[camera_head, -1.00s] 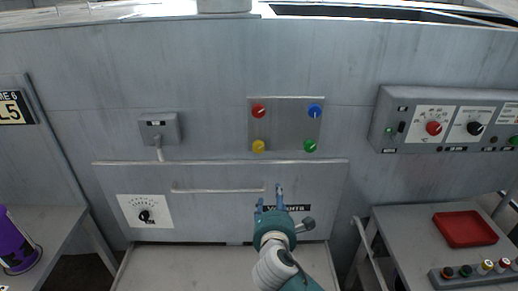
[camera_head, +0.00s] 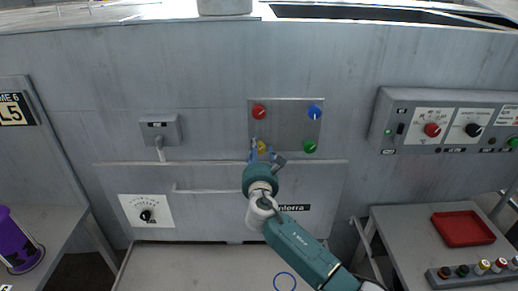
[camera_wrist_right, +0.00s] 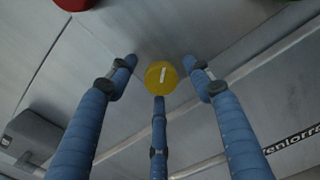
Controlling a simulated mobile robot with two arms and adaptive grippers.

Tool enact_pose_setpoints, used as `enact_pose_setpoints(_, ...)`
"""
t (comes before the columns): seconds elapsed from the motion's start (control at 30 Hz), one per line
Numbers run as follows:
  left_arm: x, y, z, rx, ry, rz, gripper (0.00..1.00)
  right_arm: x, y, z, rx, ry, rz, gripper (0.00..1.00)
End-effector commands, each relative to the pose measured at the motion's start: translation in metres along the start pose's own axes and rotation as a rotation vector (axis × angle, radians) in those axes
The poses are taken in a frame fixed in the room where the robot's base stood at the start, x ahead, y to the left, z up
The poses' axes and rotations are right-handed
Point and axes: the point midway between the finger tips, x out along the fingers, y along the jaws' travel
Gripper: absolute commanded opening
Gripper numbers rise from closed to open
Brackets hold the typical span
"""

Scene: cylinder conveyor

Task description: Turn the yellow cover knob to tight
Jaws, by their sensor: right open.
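The yellow cover knob (camera_head: 261,147) is at the lower left of a square metal panel (camera_head: 285,122) in the head view, partly hidden by my right gripper (camera_head: 262,154). In the right wrist view the yellow knob (camera_wrist_right: 161,77) is round, with a short white mark tilted slightly from upright. My right gripper (camera_wrist_right: 160,80) has its blue fingers spread around the knob's sides and below it. The fingers are open, and I see no clear contact with the knob. My left gripper is in neither view.
A red knob (camera_head: 259,112), a blue knob (camera_head: 314,112) and a green knob (camera_head: 309,147) sit on the same panel. A ledge runs just below the panel. A control box (camera_head: 450,122) is at right, above a table with a red tray (camera_head: 463,228).

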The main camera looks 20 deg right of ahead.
Motion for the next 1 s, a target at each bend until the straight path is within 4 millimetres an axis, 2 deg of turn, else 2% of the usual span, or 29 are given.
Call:
enact_pose_setpoints(0.13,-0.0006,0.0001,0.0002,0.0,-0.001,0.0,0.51,0.0071,0.0,0.0005,0.0,0.0,0.0,0.51)
enact_pose_setpoints(0.4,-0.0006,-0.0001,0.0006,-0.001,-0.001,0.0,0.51,0.0079,-0.0003,0.0,0.0,0.0,-0.001,0.51)
enact_pose_setpoints(0.63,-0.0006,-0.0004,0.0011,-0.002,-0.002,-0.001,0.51,0.0078,-0.0005,0.0004,0.0,0.0,-0.001,0.06)
enact_pose_setpoints(1.0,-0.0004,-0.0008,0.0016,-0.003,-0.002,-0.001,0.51,0.0082,-0.0006,0.0022,0.004,-0.003,-0.001,0.06)
